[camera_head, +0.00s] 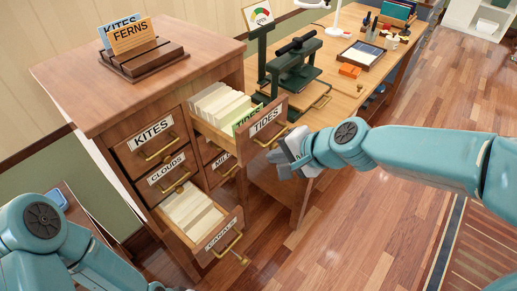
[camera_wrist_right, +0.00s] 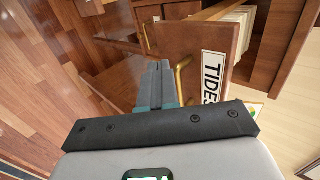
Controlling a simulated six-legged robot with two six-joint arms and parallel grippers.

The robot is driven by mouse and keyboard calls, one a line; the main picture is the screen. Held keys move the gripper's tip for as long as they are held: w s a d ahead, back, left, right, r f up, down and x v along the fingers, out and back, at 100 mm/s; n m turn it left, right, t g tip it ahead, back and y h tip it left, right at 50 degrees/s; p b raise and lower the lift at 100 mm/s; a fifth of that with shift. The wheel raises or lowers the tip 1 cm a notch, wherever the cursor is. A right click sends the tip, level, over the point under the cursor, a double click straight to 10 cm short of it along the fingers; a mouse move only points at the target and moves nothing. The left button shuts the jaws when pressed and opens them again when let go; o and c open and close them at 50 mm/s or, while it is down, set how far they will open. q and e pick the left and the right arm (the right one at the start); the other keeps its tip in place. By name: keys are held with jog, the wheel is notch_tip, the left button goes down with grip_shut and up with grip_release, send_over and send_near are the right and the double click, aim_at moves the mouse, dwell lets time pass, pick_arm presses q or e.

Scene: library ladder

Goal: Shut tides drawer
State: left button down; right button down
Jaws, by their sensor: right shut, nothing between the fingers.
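The tides drawer (camera_head: 222,103) is pulled out from the upper right of the wooden card cabinet. It holds cream cards and a green TIDES card (camera_head: 246,118). Its front (camera_head: 263,128) bears a TIDES label and a brass handle; the front also shows in the right wrist view (camera_wrist_right: 190,48), with the handle (camera_wrist_right: 181,78). My right gripper (camera_head: 283,158) is shut and empty, close in front of the drawer front by the handle. In the right wrist view its closed fingers (camera_wrist_right: 155,82) point at the front; I cannot tell whether they touch. My left gripper is out of view.
A lower drawer (camera_head: 208,219) also stands open. The KITES (camera_head: 150,143) and CLOUDS (camera_head: 170,172) drawers are closed. A card stand (camera_head: 144,61) sits on the cabinet top. A desk (camera_head: 330,100) with a dark green press (camera_head: 293,68) adjoins the cabinet.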

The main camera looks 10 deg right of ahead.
aim_at(249, 148)
jog(key=w+a, duration=0.1)
jog(key=w+a+p, duration=0.1)
jog(key=w+a, duration=0.1)
jog(key=shift+w+f, duration=0.15)
jog(key=shift+f, duration=0.25)
jog(key=shift+w+a+p, duration=0.2)
jog(key=shift+w+p, duration=0.1)
jog(key=shift+p, duration=0.05)
jog(key=shift+a, duration=0.1)
jog(key=shift+w, duration=0.1)
jog(key=shift+w+a, duration=0.15)
